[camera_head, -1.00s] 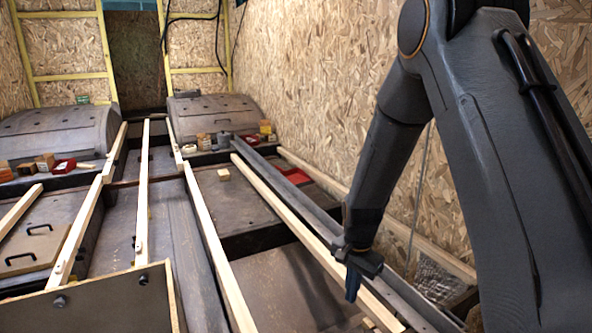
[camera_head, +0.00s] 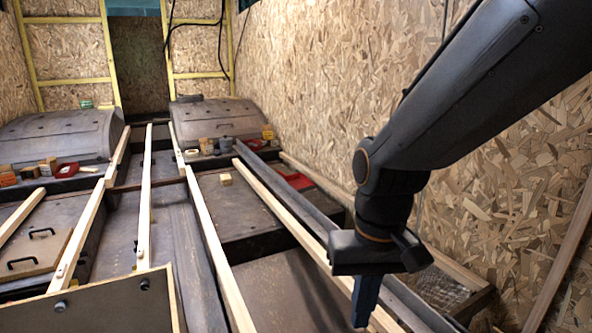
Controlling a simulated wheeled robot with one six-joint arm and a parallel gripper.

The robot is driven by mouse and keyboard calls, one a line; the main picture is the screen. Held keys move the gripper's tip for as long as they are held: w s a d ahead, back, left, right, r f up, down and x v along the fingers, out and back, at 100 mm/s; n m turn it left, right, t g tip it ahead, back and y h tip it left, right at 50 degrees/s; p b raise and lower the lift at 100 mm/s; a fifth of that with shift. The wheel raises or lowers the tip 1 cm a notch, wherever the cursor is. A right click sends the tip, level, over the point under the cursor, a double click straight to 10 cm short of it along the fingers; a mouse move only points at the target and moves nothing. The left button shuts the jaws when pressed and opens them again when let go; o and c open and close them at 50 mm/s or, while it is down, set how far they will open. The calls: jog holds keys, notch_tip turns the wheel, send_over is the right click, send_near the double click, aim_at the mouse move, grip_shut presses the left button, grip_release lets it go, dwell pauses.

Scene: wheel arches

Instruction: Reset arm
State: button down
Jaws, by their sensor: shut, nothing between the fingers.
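My gripper (camera_head: 364,305) hangs from my dark arm at the right of the head view, pointing down. Its blue fingers are together with nothing between them. It is in front of a pale wooden batten (camera_head: 285,215) and the dark rail beside it. I cannot tell how far above the floor the fingertips are.
Wheel arches stand at the back left (camera_head: 55,137) and back centre (camera_head: 213,117), with small boxes near them. Several pale battens run lengthwise over the dark floor. A small wooden block (camera_head: 225,179) lies mid-floor. A chipboard wall (camera_head: 320,90) rises along the right.

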jog(key=s+d+r+m+p, duration=0.1)
jog(key=s+d+r+p, duration=0.3)
jog(key=p, duration=1.2)
jog(key=d+r, duration=0.4)
jog(key=r, duration=0.1)
jog(key=shift+d+r+h, duration=0.3)
